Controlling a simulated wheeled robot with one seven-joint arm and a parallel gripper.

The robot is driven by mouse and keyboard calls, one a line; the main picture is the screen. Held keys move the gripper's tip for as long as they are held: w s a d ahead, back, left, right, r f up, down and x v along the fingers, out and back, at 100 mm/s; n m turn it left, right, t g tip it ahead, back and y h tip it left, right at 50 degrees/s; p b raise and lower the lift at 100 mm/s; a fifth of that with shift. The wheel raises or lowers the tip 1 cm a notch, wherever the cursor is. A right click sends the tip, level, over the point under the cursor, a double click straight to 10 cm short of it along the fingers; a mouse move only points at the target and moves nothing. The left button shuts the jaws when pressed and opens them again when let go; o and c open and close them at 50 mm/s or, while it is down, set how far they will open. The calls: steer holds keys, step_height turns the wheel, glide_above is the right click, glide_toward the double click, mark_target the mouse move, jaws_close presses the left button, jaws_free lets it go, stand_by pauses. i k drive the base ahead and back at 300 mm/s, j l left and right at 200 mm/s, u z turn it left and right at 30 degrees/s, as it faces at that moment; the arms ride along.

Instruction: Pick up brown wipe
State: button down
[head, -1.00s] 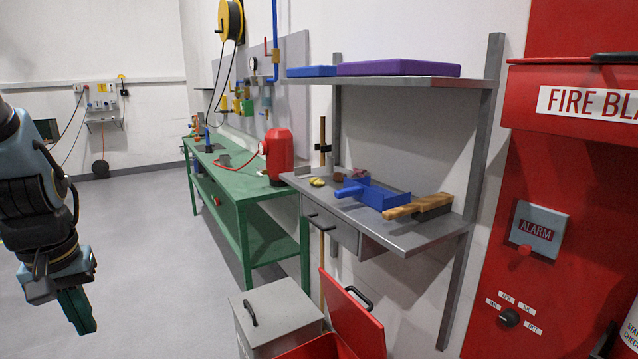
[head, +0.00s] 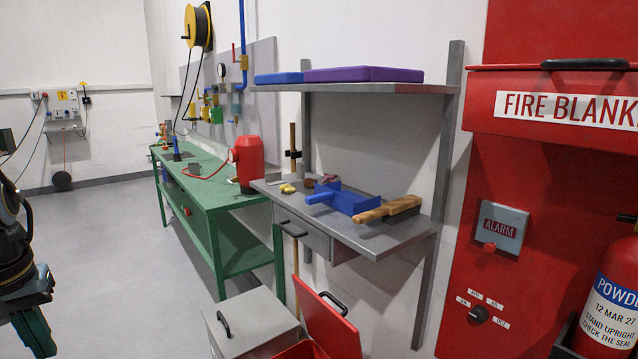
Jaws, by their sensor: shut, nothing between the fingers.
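A small crumpled brown item (head: 308,183), which looks like the brown wipe, lies on the grey shelf-table (head: 372,242) against the wall. It sits behind the blue dustpan (head: 350,202), between a small yellow item (head: 287,188) and a reddish-brown item (head: 329,178). It is small in view, so its exact shape is unclear. My gripper (head: 34,340) is at the lower left edge of the picture, shut and empty, pointing down. It is far from the table, with open floor between.
A wooden-handled brush (head: 392,208) lies at the table's front right. A purple case (head: 364,74) rests on the upper shelf. A grey lidded bin (head: 250,322) and an open red bin (head: 318,318) stand below. A green bench (head: 215,198) runs along the wall.

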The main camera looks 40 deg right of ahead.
mark_target(308, 182)
steer(key=z, duration=0.2)
steer(key=i+j+z, duration=0.1)
steer(key=i+z, duration=0.25)
steer(key=i+j+z, duration=0.15)
steer(key=z, duration=0.15)
steer(key=i+j+z, duration=0.35)
steer(key=i+j, duration=1.45)
steer(key=j, duration=0.1)
